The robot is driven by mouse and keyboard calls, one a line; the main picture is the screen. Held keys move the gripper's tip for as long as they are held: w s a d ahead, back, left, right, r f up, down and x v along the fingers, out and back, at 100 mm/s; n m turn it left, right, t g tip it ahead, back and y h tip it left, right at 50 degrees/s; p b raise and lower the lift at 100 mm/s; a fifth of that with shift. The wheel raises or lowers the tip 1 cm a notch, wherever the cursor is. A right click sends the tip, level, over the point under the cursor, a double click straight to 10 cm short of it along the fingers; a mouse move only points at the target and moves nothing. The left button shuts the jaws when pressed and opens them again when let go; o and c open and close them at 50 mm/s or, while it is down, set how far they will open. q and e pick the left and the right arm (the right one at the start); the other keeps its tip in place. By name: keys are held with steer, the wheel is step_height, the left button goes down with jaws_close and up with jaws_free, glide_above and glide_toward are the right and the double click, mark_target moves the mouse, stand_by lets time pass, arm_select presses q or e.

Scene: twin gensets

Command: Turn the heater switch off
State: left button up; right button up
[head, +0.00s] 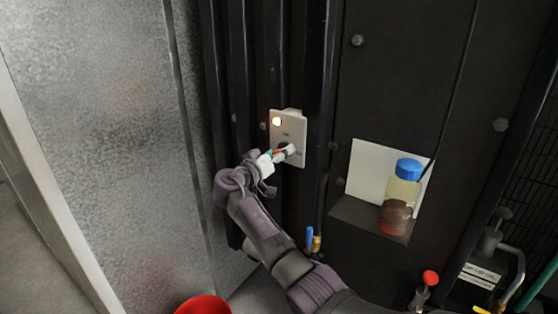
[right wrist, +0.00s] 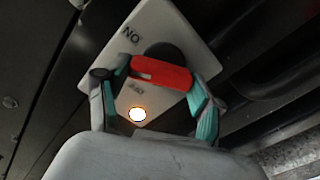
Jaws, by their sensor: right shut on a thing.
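The heater switch is on a pale plate (head: 290,125) fixed to the dark ribbed wall, with a lit orange-white lamp (head: 277,121) in its upper left corner. The plate (right wrist: 165,25) also shows in the right wrist view, with its lamp (right wrist: 137,114) glowing. A red switch handle (right wrist: 162,73) sits on a round black base there. My right gripper (head: 281,153) is at the lower part of the plate, and its green-padded fingers are shut on the red handle. In the head view the fingers hide most of the handle. My left gripper is not in view.
A blue-capped bottle (head: 402,197) with dark red liquid stands in a recess to the right. A red-topped knob (head: 430,278) and pipework are lower right. A grey metal panel (head: 100,130) stands close on the left. A red round container (head: 203,305) is at the bottom.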

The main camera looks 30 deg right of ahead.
steer(key=n+b, duration=0.1)
steer(key=n, duration=0.2)
steer(key=shift+w+f, duration=0.1)
steer(key=shift+w+a+n+p, duration=0.1)
steer(key=shift+n+p, duration=0.75)
steer(key=shift+n, duration=3.75)
steer(key=shift+f, duration=0.15)
steer(key=o, duration=1.1)
steer(key=shift+o, duration=0.2)
